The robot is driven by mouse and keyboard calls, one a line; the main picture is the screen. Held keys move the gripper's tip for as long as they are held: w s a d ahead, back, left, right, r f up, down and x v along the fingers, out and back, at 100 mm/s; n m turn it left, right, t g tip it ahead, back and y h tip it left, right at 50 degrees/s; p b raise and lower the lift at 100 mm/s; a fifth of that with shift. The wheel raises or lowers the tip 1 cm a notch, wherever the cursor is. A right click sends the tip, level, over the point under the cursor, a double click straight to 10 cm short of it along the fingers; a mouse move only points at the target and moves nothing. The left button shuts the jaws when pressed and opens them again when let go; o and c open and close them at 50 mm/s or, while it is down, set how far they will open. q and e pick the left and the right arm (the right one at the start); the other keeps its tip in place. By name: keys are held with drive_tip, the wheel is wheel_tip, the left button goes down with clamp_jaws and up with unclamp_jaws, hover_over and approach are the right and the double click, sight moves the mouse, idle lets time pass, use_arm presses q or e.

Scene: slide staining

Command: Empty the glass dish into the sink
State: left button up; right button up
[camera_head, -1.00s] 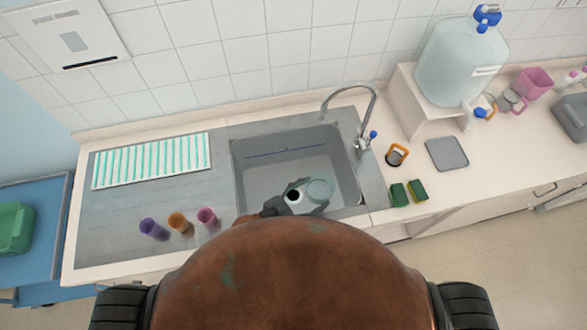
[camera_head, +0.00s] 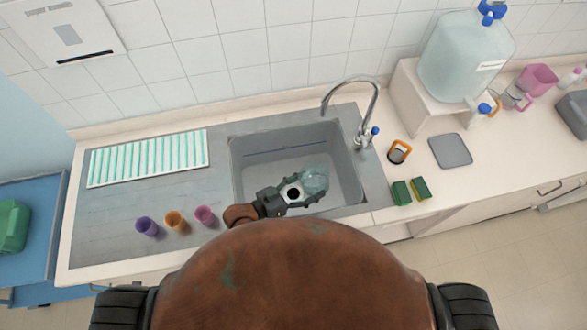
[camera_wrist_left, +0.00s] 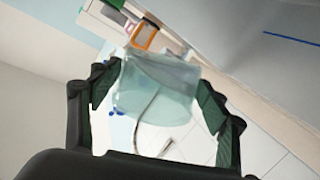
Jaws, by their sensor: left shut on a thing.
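The glass dish (camera_head: 317,179) is a clear, pale blue-green vessel. My left gripper (camera_head: 306,187) is shut on it and holds it over the sink (camera_head: 256,186), within the basin's outline. The dish is tilted, its round opening no longer facing the head camera. In the left wrist view the dish (camera_wrist_left: 158,92) sits between the two dark green-padded fingers of the left gripper (camera_wrist_left: 162,98). I cannot tell whether liquid is in it. My right gripper is out of view.
The tap (camera_head: 370,115) arches at the sink's back right corner. Purple (camera_head: 147,226), orange (camera_head: 176,221) and pink (camera_head: 206,215) cups stand left of the sink. A large water carboy (camera_head: 463,62) stands on a shelf.

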sight(303, 179)
use_arm(q)
drive_tip(key=shift+w+a+f+n+h+b, duration=0.2)
drive_tip(key=shift+w+a+f+n+b, duration=0.15)
drive_tip(key=shift+w+a+n+b, duration=0.4)
drive_tip(key=shift+w+a+f+n+h+b, duration=0.25)
drive_tip(key=shift+w+n+b, duration=0.25)
drive_tip(key=shift+n+b, duration=0.45)
drive_tip(key=shift+w+a+f+n+b, duration=0.1)
drive_tip(key=shift+w+f+n+b, duration=0.2)
drive_tip(key=shift+n+b, duration=0.3)
drive_tip(key=shift+w+a+f+n+g+h, duration=0.15)
drive_tip(key=shift+f+n+h, duration=0.2)
drive_tip(key=shift+n, duration=0.45)
drive_tip(key=shift+w+a+f+n+g+h, duration=0.15)
drive_tip(key=shift+f+n+h, duration=0.15)
drive_tip(key=shift+n, duration=0.5)
drive_tip(key=shift+r+n+p, duration=0.3)
drive_tip(key=shift+r+n, duration=0.1)
drive_tip(key=shift+n, duration=0.4)
idle(0.4)
drive_tip(key=shift+w+a+r+n, duration=0.25)
drive_tip(key=shift+w+a+n, duration=0.15)
drive_tip(key=shift+w+n, duration=0.15)
drive_tip(key=shift+w+a+r+n+h+p, duration=0.25)
drive_tip(key=shift+w+a+n+h+p, duration=0.15)
drive_tip(key=shift+n, duration=0.35)
drive_tip(key=shift+w+r+n+t, duration=0.1)
drive_tip(key=shift+r+n+t, duration=0.05)
drive_tip(key=shift+n+t, duration=0.3)
